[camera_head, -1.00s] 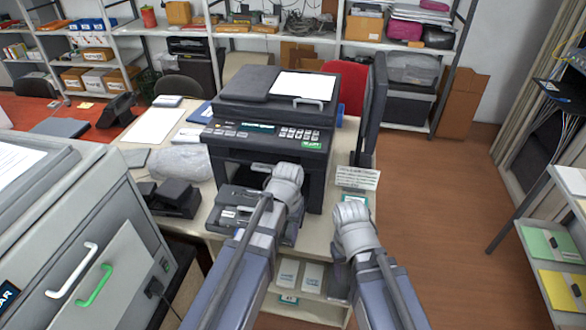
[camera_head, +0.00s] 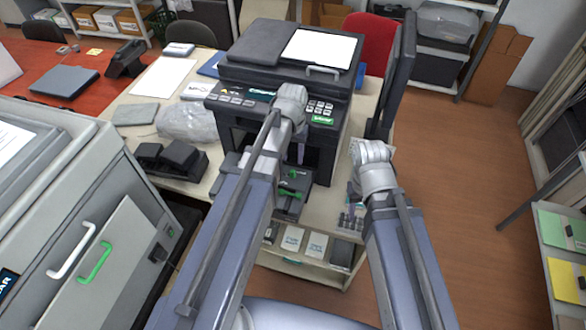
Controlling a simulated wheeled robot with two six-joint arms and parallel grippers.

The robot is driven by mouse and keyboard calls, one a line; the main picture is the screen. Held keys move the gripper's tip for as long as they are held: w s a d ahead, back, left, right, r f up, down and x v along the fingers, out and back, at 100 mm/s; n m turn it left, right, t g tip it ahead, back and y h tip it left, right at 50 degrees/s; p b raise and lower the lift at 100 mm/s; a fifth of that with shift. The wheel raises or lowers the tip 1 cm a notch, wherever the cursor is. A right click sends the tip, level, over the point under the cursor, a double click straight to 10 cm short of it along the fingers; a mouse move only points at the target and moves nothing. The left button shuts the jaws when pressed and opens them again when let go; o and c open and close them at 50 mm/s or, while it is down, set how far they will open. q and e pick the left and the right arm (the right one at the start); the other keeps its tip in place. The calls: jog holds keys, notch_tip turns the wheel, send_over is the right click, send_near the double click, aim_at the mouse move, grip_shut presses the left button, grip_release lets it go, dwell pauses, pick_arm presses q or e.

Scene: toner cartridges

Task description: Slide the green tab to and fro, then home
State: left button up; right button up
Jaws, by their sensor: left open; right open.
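A dark cartridge unit (camera_head: 288,208) lies on the table in front of the printer (camera_head: 290,65), partly covered by my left arm. A green tab (camera_head: 290,195) shows on it, with another small green part (camera_head: 293,174) just behind. My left gripper (camera_head: 300,150) hangs in front of the printer, above and behind the green tab. It is open and apart from the tab, its fingers mostly hidden by my own wrist. My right gripper (camera_head: 354,188) is open to the right of the unit, over the table's right part, its fingers hard to make out.
A tall dark panel (camera_head: 397,80) stands at the printer's right side. Black parts (camera_head: 170,160) and a clear plastic bag (camera_head: 190,122) lie on the table to the left. A grey cabinet (camera_head: 100,250) is at the left.

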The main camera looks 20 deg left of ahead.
aim_at(293, 170)
pick_arm(q)
notch_tip(293, 170, down, 7)
jog(key=b, duration=0.6)
jog(key=shift+r, duration=0.1)
grip_shut()
dwell(1.2)
